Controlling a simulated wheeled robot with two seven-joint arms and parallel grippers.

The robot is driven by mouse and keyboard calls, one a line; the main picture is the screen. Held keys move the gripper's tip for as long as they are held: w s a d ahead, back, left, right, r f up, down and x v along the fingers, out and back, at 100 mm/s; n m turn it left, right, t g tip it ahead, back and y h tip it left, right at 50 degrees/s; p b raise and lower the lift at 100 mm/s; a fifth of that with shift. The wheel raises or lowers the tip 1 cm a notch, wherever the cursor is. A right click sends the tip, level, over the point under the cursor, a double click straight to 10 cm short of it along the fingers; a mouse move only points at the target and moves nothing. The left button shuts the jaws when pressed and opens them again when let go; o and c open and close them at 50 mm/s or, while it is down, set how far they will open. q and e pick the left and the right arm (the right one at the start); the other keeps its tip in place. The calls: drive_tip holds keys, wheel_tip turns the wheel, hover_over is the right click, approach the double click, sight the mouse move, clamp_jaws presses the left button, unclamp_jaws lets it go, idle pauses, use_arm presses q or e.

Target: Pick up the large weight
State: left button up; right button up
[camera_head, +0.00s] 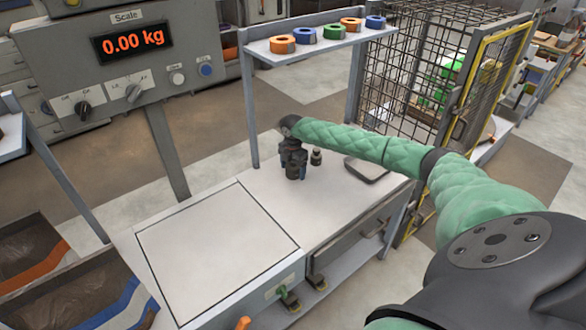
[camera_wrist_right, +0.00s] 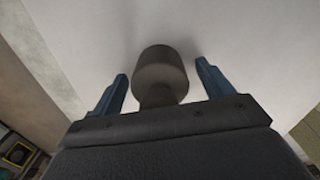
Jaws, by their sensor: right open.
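My right gripper (camera_head: 294,168) reaches down over the white table beside the scale plate. In the right wrist view its two blue fingers (camera_wrist_right: 160,88) stand apart, open. A dark grey weight (camera_wrist_right: 160,76) with a round, wide top and narrower neck stands between them, with a gap on each side. In the head view this weight cannot be told apart from the dark gripper. A smaller weight (camera_head: 316,157) stands upright on the table just right of the gripper. My left gripper is not in view.
The bare scale plate (camera_head: 215,255) lies left of the gripper. The display (camera_head: 133,42) reads 0.00 kg. A grey flat tray (camera_head: 366,170) lies right, under my arm. A shelf (camera_head: 320,45) with several coloured tape rolls stands behind. Dark bins (camera_head: 60,275) are at lower left.

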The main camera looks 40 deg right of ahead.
drive_tip(key=shift+f, duration=0.2)
drive_tip(key=shift+c, duration=0.2)
clamp_jaws()
drive_tip(key=shift+r, duration=0.15)
